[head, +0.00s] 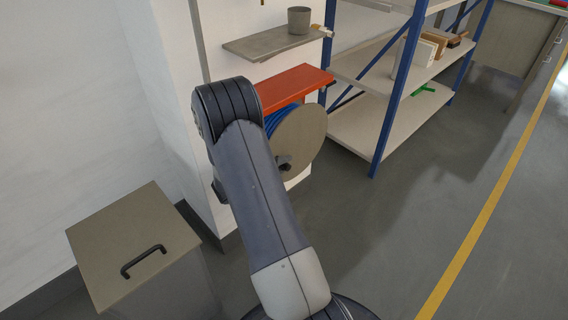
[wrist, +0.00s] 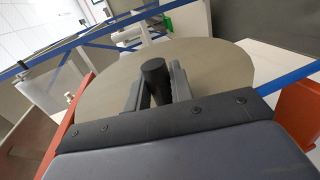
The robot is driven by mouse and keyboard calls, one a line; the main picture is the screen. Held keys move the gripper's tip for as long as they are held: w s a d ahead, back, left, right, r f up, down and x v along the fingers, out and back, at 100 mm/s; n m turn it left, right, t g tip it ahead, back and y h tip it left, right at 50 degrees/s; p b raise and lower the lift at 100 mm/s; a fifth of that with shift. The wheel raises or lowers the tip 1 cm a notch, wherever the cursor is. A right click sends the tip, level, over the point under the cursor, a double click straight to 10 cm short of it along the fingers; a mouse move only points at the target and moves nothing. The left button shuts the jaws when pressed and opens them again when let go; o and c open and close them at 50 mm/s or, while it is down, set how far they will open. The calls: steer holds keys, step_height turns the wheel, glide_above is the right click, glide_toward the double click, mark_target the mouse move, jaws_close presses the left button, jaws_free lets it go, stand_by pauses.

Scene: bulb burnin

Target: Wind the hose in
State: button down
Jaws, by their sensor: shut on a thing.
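The hose reel (head: 300,137) hangs under an orange-red bracket (head: 293,86) on the wall pillar, its round tan side disc facing out. Blue hose (head: 275,118) shows wound behind the disc in the head view; its free end is not visible. In the wrist view the disc (wrist: 215,70) fills the middle, and a dark upright crank knob (wrist: 154,78) stands out from it. My gripper (wrist: 158,92) is shut on the knob, one finger on each side. In the head view my arm hides most of the gripper and part of the reel.
A grey shelf (head: 262,45) with a dark pot (head: 298,20) is above the reel. A blue-posted rack (head: 392,90) with boxes stands to the right. A lidded bin (head: 130,235) is at the lower left. The floor (head: 400,215) right of the reel is clear.

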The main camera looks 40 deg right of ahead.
mark_target(292, 140)
steer(key=r+y+p, duration=0.2)
steer(key=r+p, duration=0.1)
steer(key=r+y+p, duration=0.1)
steer(key=shift+d+r+y, duration=0.15)
steer(key=shift+d+y, duration=0.25)
steer(key=y+p, duration=0.1)
steer(key=d+r+y+p, duration=0.1)
steer(key=shift+w+d+r+g+y+p, duration=0.1)
steer(key=shift+r+g+y+p, duration=0.2)
steer(key=shift+p, duration=0.05)
steer(key=shift+d+r, duration=0.7)
steer(key=shift+d, duration=0.1)
steer(key=c, duration=1.3)
jaws_free()
steer(key=shift+d, duration=0.1)
